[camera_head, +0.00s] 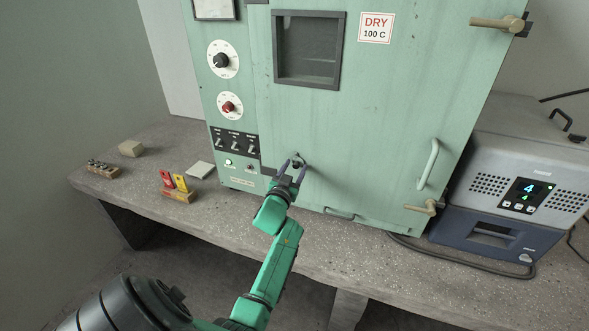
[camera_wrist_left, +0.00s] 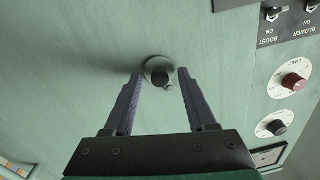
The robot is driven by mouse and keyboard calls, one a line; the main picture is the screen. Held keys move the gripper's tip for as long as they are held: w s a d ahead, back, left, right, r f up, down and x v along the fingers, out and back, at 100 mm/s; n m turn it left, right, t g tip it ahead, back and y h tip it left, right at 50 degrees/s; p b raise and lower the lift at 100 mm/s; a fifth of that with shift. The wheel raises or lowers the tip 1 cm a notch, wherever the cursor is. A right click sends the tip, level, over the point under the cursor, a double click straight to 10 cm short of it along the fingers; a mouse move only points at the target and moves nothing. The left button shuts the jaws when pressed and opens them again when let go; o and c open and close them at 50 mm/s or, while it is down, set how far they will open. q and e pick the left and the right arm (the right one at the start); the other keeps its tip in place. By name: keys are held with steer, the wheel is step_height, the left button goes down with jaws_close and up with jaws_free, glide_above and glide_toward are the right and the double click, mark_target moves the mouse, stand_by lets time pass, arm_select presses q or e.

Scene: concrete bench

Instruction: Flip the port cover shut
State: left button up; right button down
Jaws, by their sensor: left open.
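The port (camera_head: 298,160) is on the lower part of the green oven's front, by the door's left side. In the left wrist view the port (camera_wrist_left: 159,68) shows as a grey round plate with a dark round middle and a small light nub at its lower right. I cannot make out clearly which part is the cover or how it is turned. My left gripper (camera_head: 292,163) is open in front of the port. In the wrist view its two purple fingers (camera_wrist_left: 157,78) stand on either side of the port with nothing between them. My right gripper is not in view.
The oven (camera_head: 360,130) has a door handle (camera_head: 428,164) and latches at right. Dials and switches (camera_head: 236,142) are left of the port. A grey instrument (camera_head: 510,165) stands at right. A small rack (camera_head: 177,196) and blocks sit at left on the concrete bench (camera_head: 230,215).

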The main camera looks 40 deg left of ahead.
arm_select(q)
jaws_close()
steer(key=shift+s+a+f+m+b, duration=0.1)
steer(key=shift+f+m+b, duration=0.15)
steer(key=shift+m+b, duration=0.2)
steer(key=shift+a+f+m+b, duration=0.15)
steer(key=shift+m+b, duration=0.35)
steer(key=shift+m, duration=0.25)
steer(key=shift+s+a+m, duration=0.1)
steer(key=shift+m, duration=0.5)
steer(key=shift+r, duration=0.25)
jaws_free()
